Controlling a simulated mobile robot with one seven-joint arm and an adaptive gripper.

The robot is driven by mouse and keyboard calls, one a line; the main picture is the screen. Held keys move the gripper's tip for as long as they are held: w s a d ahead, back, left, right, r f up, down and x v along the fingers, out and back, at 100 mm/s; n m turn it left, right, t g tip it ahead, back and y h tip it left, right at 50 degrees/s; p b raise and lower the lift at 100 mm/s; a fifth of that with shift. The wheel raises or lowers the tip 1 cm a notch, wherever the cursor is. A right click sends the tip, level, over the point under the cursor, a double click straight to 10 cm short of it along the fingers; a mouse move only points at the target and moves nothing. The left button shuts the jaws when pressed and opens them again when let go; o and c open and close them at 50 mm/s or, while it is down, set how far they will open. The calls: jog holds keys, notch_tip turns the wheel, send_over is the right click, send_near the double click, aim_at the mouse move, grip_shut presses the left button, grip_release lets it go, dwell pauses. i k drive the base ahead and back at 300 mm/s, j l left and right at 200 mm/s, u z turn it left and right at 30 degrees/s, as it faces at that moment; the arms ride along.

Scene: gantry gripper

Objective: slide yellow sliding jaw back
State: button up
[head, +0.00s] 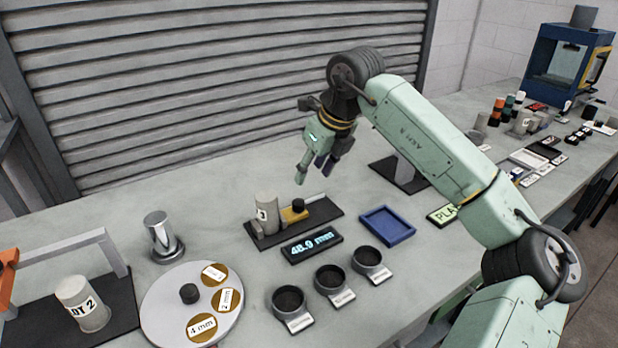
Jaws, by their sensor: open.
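The yellow sliding jaw (293,216) sits on a dark base plate (325,219) near the middle of the table, with a black knob (298,206) on or just behind it. A grey cylinder (266,214) with a partly hidden label stands upright at its left, close to the jaw; I cannot tell whether they touch. My gripper (313,177) is open and empty, pointing down above the table, behind and above the jaw and apart from it.
A display reading 48.9 mm (312,246) lies in front of the base plate. A blue tray (389,236) is at its right. Three dark cups, one of them here (329,281), stand in front. A round disc (165,306) and a gantry frame (85,247) are at left.

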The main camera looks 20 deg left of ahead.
aim_at(292, 211)
jog(key=k, duration=1)
